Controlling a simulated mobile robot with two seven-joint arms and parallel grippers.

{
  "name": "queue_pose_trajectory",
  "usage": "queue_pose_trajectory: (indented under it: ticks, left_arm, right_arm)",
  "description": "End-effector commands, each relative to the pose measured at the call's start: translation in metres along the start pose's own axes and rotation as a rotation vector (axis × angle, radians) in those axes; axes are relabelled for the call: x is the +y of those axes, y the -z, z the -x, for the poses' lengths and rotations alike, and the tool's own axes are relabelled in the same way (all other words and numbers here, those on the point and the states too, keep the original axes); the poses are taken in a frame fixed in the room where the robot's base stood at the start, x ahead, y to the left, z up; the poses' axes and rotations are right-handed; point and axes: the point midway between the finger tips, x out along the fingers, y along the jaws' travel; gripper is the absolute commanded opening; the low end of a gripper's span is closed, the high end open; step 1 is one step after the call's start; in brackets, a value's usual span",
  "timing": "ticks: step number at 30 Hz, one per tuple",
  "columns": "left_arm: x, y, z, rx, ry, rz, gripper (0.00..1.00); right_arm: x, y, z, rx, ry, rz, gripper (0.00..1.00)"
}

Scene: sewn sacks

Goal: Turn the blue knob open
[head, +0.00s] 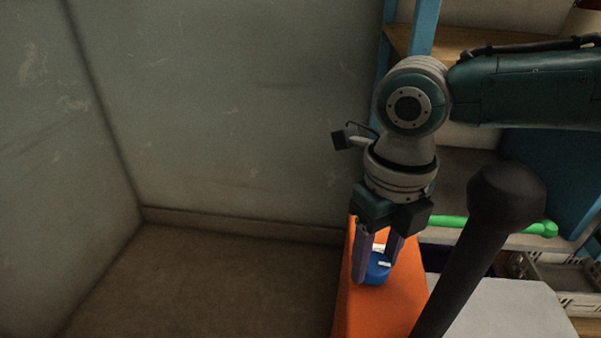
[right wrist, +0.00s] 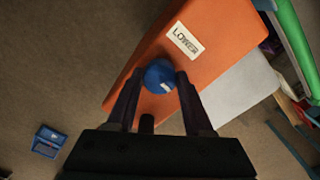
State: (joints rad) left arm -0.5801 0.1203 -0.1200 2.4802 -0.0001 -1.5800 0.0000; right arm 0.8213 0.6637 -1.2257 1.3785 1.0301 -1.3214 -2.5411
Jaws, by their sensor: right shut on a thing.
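The blue knob (head: 377,268) sits on top of an orange box (head: 362,309) in the head view. My right gripper (head: 374,272) points down at it, with its two fingers on either side of the knob. In the right wrist view the knob (right wrist: 160,76) lies between the fingertips (right wrist: 160,80), and the gripper is shut on it. A small white mark shows on the knob. A white label reading "LOWER" (right wrist: 185,40) is on the orange face beside the knob. My left gripper is not in view.
A bare wall (head: 230,110) and open floor (head: 210,285) lie to the left. A white surface (head: 505,308), a green tube (head: 540,229) and a grey crate (head: 565,285) are at the right. A small blue object (right wrist: 48,140) lies on the floor.

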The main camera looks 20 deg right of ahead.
Motion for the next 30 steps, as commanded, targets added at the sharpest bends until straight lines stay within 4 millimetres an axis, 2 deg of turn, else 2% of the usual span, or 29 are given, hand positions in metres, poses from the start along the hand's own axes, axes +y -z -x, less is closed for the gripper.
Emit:
queue_pose_trajectory:
  ticks: [19,20,27,30]
  left_arm:
    - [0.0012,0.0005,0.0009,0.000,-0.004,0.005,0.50]
    - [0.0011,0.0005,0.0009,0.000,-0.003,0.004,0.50]
    - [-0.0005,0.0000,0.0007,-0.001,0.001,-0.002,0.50]
    - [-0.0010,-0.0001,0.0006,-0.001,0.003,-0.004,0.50]
  right_arm:
    - [0.0008,-0.0002,0.0007,0.000,-0.002,0.051,0.00]
    - [0.0008,-0.0002,0.0007,0.000,-0.002,0.051,0.54]
    - [0.0005,-0.0001,0.0004,0.000,-0.001,0.050,0.81]
    - [0.0004,-0.0001,0.0003,0.000,-0.001,0.050,0.82]
